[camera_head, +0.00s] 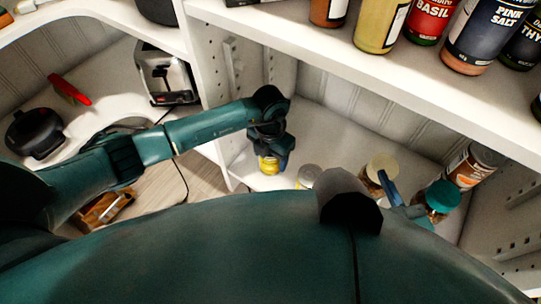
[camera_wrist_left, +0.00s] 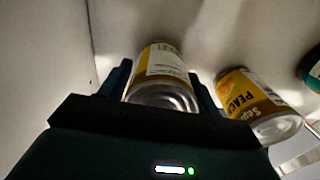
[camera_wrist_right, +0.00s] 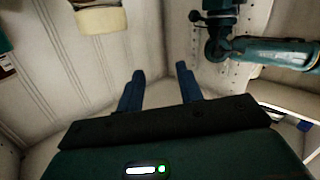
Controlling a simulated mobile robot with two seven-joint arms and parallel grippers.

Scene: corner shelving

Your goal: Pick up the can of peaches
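A cream-lidded jar (camera_head: 381,168), a teal-capped bottle (camera_head: 440,197) and an orange-labelled container (camera_head: 472,165) stand to the right. Spice bottles (camera_head: 382,24) line the upper shelf (camera_head: 330,47). A toaster (camera_head: 165,75) is on the left counter. The lower shelf (camera_head: 335,135) has bare room behind the cans.

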